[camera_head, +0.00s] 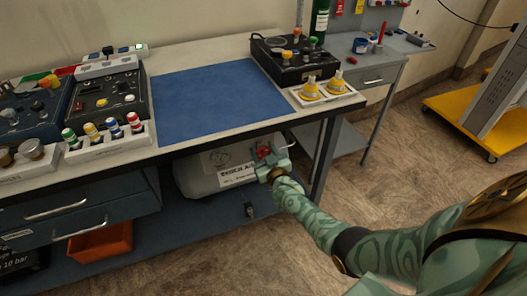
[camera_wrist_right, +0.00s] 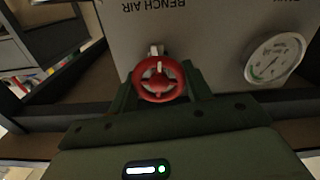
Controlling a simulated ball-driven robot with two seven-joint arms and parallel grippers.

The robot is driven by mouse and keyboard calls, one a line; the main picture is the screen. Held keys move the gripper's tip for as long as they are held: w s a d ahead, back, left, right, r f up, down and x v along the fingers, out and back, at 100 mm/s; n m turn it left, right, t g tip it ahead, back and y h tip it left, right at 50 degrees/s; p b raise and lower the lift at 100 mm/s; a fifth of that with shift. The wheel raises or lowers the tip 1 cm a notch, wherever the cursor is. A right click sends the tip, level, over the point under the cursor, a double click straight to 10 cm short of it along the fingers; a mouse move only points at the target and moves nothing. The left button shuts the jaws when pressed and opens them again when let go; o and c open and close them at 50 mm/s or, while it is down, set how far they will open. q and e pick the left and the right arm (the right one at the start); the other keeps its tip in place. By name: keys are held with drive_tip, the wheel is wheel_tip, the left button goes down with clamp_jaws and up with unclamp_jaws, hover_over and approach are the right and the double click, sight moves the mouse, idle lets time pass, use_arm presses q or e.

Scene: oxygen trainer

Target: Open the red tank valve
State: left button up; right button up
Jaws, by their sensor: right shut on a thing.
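The red tank valve (camera_wrist_right: 160,82) is a small round handwheel with spokes on the front of a grey tank (camera_wrist_right: 215,35) marked "BENCH AIR". In the head view the tank (camera_head: 199,178) lies on the shelf under the bench, and the red valve (camera_head: 264,152) shows between my right gripper's fingers. My right gripper (camera_head: 270,160) is shut on the valve. In the right wrist view its two dark green fingers (camera_wrist_right: 160,92) stand on either side of the wheel. A round pressure gauge (camera_wrist_right: 274,60) sits right of the wheel. My left gripper is not in view.
The bench top with a blue mat (camera_head: 215,95) overhangs the tank. A bench leg (camera_head: 326,155) stands just right of my right gripper. Drawers (camera_head: 75,210) and an orange bin (camera_head: 100,242) are to the left. The floor in front is open.

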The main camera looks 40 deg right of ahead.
drive_tip(key=shift+s+a+f+n, duration=0.1)
drive_tip(key=shift+f+n, duration=0.1)
drive_tip(key=shift+n, duration=0.4)
drive_tip(key=o, duration=1)
drive_tip(key=shift+r, duration=0.1)
drive_tip(key=shift+s+a+r+p, duration=0.1)
drive_tip(key=shift+s+p, duration=0.25)
drive_tip(key=shift+s, duration=0.05)
use_arm(q)
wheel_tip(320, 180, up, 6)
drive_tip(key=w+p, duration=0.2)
drive_tip(key=p, duration=0.3)
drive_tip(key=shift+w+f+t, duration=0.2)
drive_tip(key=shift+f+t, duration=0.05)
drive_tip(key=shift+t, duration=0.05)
use_arm(e)
drive_tip(key=v, duration=1.5)
drive_tip(key=shift+s+a, duration=0.15)
drive_tip(key=shift+s, duration=0.05)
